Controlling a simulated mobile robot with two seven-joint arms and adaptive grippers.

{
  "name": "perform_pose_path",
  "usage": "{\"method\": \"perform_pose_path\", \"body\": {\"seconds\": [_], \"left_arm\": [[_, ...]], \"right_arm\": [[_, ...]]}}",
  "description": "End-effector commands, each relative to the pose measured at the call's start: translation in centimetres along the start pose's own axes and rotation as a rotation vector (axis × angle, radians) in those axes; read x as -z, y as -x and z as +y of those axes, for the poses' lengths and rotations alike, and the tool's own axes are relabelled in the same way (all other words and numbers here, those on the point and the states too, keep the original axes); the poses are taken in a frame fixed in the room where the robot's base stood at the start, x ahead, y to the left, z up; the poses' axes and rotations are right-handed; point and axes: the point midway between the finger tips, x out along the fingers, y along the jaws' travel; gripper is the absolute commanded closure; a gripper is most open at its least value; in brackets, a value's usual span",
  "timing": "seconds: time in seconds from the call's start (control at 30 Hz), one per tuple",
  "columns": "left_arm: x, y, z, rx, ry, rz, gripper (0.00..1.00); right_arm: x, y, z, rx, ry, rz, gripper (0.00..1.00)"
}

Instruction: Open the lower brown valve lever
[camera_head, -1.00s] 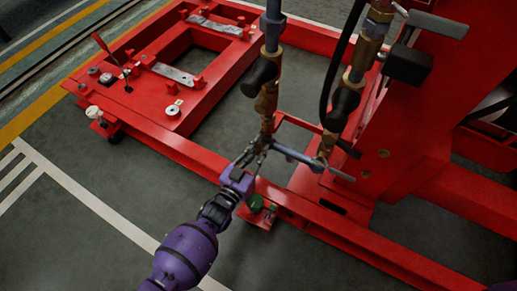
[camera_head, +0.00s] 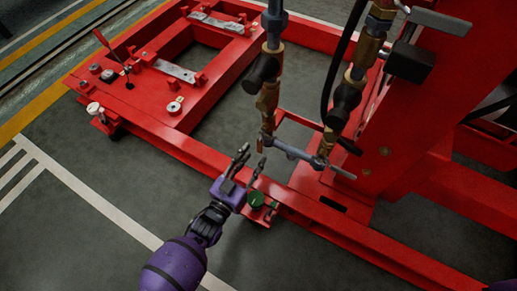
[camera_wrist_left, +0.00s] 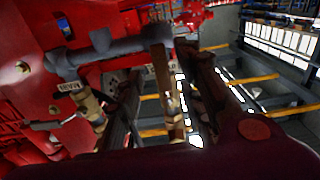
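The lower brown valve (camera_head: 325,145) is a brass body on the right-hand pipe, just above a grey horizontal cross pipe (camera_head: 295,152). A short dark lever (camera_head: 349,147) sticks out to its right. In the left wrist view, a brass valve (camera_wrist_left: 90,106) with a label and a grey lever (camera_wrist_left: 46,125) shows at left; I cannot tell for sure that it is the same valve. My left gripper (camera_head: 253,163) is open and empty, below and left of the cross pipe, apart from the lever. My right gripper is not in view.
A brass fitting (camera_head: 268,98) on the left pipe hangs just above my left gripper. Another brass valve with a grey lever (camera_head: 438,22) is higher at right. A red frame (camera_head: 170,148) and a red upright plate (camera_head: 440,90) surround the pipes. The floor at lower left is clear.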

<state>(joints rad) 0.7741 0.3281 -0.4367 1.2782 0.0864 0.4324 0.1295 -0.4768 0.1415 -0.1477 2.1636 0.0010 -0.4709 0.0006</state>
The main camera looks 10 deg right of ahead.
Motion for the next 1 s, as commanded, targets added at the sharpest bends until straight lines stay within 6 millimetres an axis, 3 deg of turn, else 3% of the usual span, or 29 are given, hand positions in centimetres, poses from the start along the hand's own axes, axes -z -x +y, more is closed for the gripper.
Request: {"method": "perform_pose_path", "body": {"seconds": [0.2,0.4,1.0], "left_arm": [[-0.1,4.6,0.0,0.000,0.001,-0.002,0.66],[0.0,6.6,0.1,0.000,0.001,0.001,0.66],[0.0,7.0,0.0,0.000,0.001,0.000,0.66]], "right_arm": [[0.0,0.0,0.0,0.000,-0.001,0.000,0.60],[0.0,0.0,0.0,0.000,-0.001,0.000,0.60],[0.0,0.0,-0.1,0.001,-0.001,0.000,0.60]]}}
